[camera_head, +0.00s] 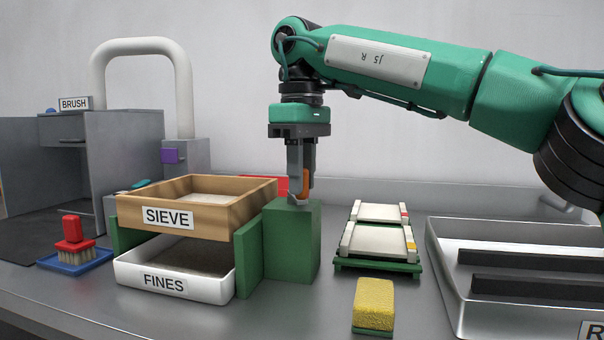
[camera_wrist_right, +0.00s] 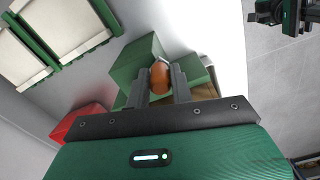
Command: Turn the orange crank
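The orange crank (camera_head: 306,188) stands upright on top of the green block (camera_head: 291,240) beside the sieve. My right gripper (camera_head: 301,190) points straight down over the block, its two fingers on either side of the crank's handle. In the right wrist view the orange handle (camera_wrist_right: 160,76) sits between the fingertips (camera_wrist_right: 160,84), with both fingers close against it. The lower part of the crank is hidden by the fingers. A dark and green part, apparently my left gripper (camera_wrist_right: 283,14), shows at the upper right of the wrist view; its fingers are unclear.
The wooden SIEVE tray (camera_head: 240,207) rests above the white FINES tray (camera_head: 126,268), left of the block. A red brush (camera_head: 72,229), green rack (camera_head: 380,265), yellow sponge (camera_head: 374,304) and metal tray (camera_head: 455,318) stand around. Bare table lies before the block.

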